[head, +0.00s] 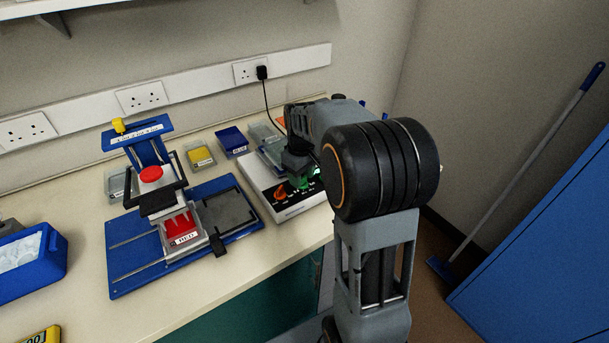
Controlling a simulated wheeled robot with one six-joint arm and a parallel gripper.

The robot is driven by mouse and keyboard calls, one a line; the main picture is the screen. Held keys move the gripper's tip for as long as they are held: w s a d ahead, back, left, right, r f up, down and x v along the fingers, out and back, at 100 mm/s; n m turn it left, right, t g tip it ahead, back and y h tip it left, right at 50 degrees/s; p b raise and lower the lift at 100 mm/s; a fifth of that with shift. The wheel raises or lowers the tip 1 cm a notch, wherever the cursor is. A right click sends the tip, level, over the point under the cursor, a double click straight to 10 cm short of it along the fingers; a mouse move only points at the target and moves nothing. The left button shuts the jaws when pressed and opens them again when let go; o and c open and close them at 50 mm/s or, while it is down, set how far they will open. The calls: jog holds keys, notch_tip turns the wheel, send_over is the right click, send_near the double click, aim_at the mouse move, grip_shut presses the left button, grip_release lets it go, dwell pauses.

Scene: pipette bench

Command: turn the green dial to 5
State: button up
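A white device with a black front panel (290,203) stands at the right part of the bench. My gripper (298,170) points down just above or around the green dial. The fingertips are dark and too small to tell whether they touch it or are open or shut. The dial's pointer and numbers cannot be read.
A blue press-like rig (130,270) with a red knob (151,174) and a red tray (180,228) stands left of the device. Yellow (200,156) and blue (232,141) boxes sit behind. A black cable (267,105) runs from the wall socket down behind my arm.

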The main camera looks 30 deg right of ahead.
jog(key=shift+o, duration=1.4)
jog(key=shift+s, duration=0.1)
jog(key=shift+f, duration=0.1)
notch_tip(320, 180, up, 14)
jog(key=shift+p, duration=0.3)
